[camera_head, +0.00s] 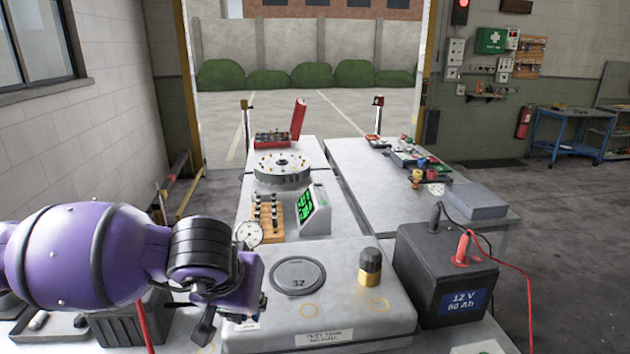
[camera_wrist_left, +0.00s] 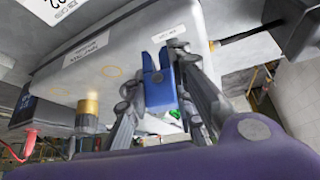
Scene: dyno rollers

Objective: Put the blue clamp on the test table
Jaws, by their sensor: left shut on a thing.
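My left gripper (camera_head: 232,304) comes in from the left and hangs at the left edge of the test table (camera_head: 345,270), a grey slab with a label on its front. In the left wrist view the left gripper (camera_wrist_left: 160,92) is shut on the blue clamp (camera_wrist_left: 158,82), whose two prongs point up in the picture. The clamp lies close to the slab's edge with a small white tag (camera_wrist_left: 168,35); I cannot tell whether it touches. In the head view the clamp is mostly hidden by the gripper. My right gripper is not in view.
A 12 V battery (camera_head: 445,275) with cables stands right. A gauge (camera_head: 248,233) and green-screen device (camera_head: 313,208) stand behind. A dark crate (camera_head: 133,322) is at left.

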